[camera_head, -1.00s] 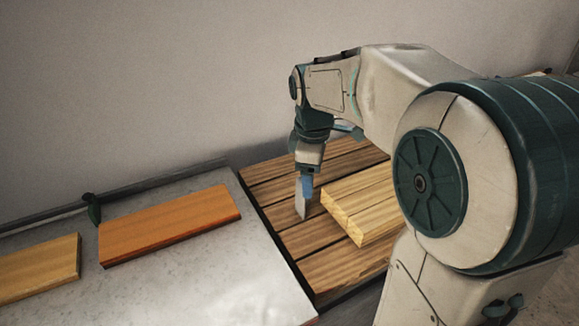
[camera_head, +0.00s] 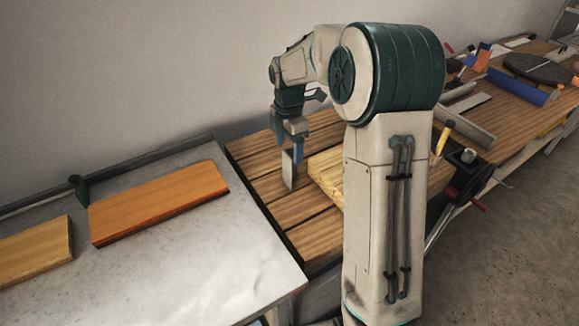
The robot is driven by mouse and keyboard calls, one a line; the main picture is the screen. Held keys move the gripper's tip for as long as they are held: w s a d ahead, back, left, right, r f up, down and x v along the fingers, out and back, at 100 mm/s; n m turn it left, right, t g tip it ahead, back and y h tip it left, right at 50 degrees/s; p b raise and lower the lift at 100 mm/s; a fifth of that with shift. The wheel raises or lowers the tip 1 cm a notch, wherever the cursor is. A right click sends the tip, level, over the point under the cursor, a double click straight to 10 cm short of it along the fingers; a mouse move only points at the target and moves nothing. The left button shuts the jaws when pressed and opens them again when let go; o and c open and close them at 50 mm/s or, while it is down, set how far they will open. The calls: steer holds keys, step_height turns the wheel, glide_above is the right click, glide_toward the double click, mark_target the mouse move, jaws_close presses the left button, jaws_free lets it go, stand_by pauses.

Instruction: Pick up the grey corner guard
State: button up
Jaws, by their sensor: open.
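A long grey angled piece (camera_head: 466,129), which looks like the grey corner guard, lies on the wooden workbench to the right, just past my arm. My gripper (camera_head: 291,172) is far to its left, pointing down over the slatted wooden surface, beside a light wood block. The gripper is open, and I see nothing held in it. Its fingers are seen nearly edge-on, so the gap between them is hard to make out.
The light wood block (camera_head: 327,176) is partly hidden by my arm. A vise (camera_head: 466,170), blue bar (camera_head: 517,87) and dark disc (camera_head: 538,68) crowd the right bench.

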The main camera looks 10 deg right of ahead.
mark_target(287, 154)
steer(key=shift+w+a+f+p, duration=0.1)
steer(key=shift+f+p, duration=0.05)
steer(key=shift+f, duration=0.8)
steer(key=shift+w+f+p, duration=0.15)
steer(key=shift+f+p, duration=0.05)
steer(key=shift+f, duration=0.75)
steer(key=shift+w+a+f+p, duration=0.1)
steer(key=shift+f+p, duration=0.05)
steer(key=shift+f, duration=0.8)
steer(key=c, duration=1.1)
